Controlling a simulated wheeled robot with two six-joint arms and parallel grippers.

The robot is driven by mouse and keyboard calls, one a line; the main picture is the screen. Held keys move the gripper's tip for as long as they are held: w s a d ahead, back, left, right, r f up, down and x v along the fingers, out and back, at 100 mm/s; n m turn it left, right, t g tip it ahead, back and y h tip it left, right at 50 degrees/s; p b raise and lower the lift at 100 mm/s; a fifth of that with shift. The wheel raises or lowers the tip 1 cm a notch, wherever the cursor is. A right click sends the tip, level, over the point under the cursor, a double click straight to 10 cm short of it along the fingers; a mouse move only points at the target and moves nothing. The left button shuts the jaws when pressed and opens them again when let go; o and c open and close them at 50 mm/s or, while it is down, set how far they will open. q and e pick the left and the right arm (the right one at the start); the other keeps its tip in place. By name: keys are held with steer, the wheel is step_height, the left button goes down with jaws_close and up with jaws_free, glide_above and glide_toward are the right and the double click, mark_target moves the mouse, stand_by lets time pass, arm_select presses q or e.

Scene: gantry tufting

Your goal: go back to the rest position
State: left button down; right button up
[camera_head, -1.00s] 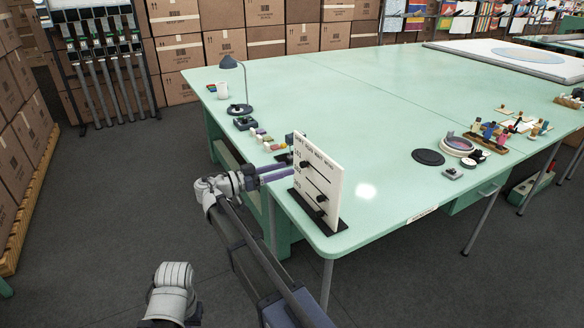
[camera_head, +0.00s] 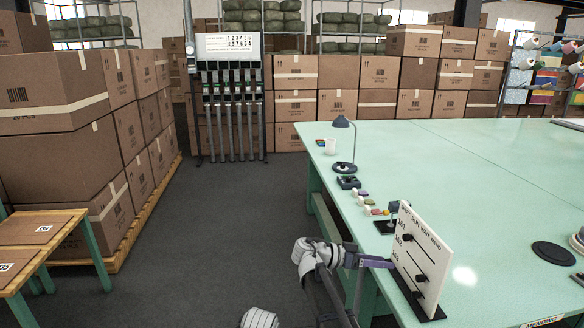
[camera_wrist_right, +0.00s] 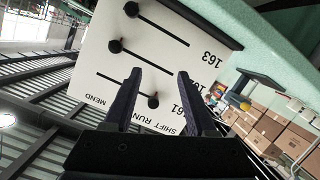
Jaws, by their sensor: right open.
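The white slider board (camera_head: 421,262) stands upright in a black base at the near-left edge of the green table. It bears rows labelled 161, 162 and 163, each with a black knob. In the right wrist view the board (camera_wrist_right: 165,45) is upside down; the 161 knob (camera_wrist_right: 153,100) lies near its label and the other two at the far ends of their slots. My right gripper (camera_head: 378,262) is at the board's left side. In the right wrist view its fingers (camera_wrist_right: 158,85) are apart with nothing held; contact with the board cannot be told. My left gripper is out of view.
The green table (camera_head: 480,170) carries a desk lamp (camera_head: 343,125), a white mug (camera_head: 330,146), small coloured pieces and a black disc (camera_head: 553,253). Stacked cartons (camera_head: 70,140) and a small wooden-topped table (camera_head: 40,230) stand left. Grey floor (camera_head: 215,220) between is clear.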

steer(key=s+f+n+y, duration=0.1)
steer(key=s+f, duration=0.1)
steer(key=s+f+n+y, duration=0.1)
steer(key=s+f+y, duration=0.1)
steer(key=f, duration=0.1)
steer(key=s+f+n+y, duration=0.1)
steer(key=s+f+n, duration=0.1)
steer(key=shift+s+d+f+y, duration=0.1)
steer(key=shift+s+f+y, duration=0.2)
steer(key=shift+s+f, duration=0.1)
steer(key=s+a+f+n+y, duration=0.5)
steer(key=s+f, duration=0.1)
steer(key=s+a+f+n+g+y, duration=0.15)
steer(key=s+a+n, duration=0.3)
steer(key=a, duration=0.45)
steer(key=s+a+f+n+t+y, duration=0.1)
steer(key=s+a+n+y, duration=0.2)
steer(key=s+a, duration=0.4)
step_height(320, 180, up, 13)
steer(key=a+p, duration=0.1)
steer(key=p, duration=1.2)
steer(key=shift+w+a+r, duration=0.15)
steer(key=shift+w+a, duration=0.2)
steer(key=shift+w, duration=0.05)
steer(key=shift+g, duration=0.25)
